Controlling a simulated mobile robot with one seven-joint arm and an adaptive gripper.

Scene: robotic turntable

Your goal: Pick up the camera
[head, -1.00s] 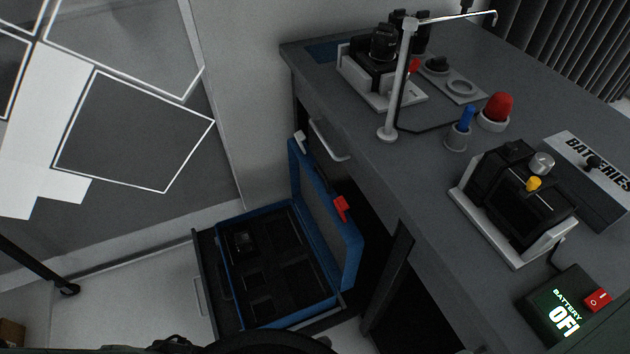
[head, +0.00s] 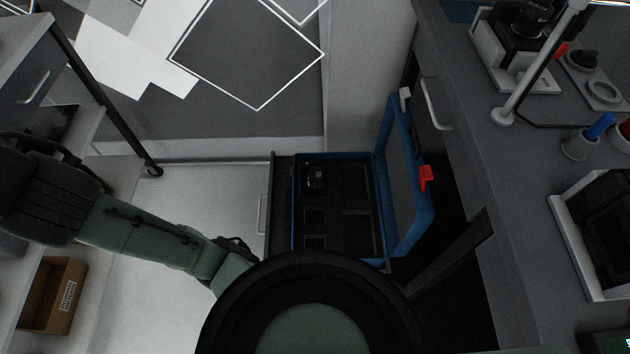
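A blue case (head: 411,232) lies open in a pulled-out drawer (head: 283,208), its lid standing up on the right. Its dark foam insert has several cutouts, and a small dark block (head: 314,178) that could be the camera sits in the upper left one. A black device with a round lens-like top (head: 536,18) stands on the desk at the top right, cut by the frame edge; I cannot tell whether it is the camera. My green arm crosses the lower left and bottom of the head view. My gripper is not seen.
The grey desk (head: 492,165) fills the right side, with a metal stand (head: 503,116) and a blue-topped holder (head: 580,146). A cardboard box (head: 52,297) sits at the lower left. A cabinet (head: 28,75) stands at the upper left. Light floor (head: 190,190) lies clear left of the drawer.

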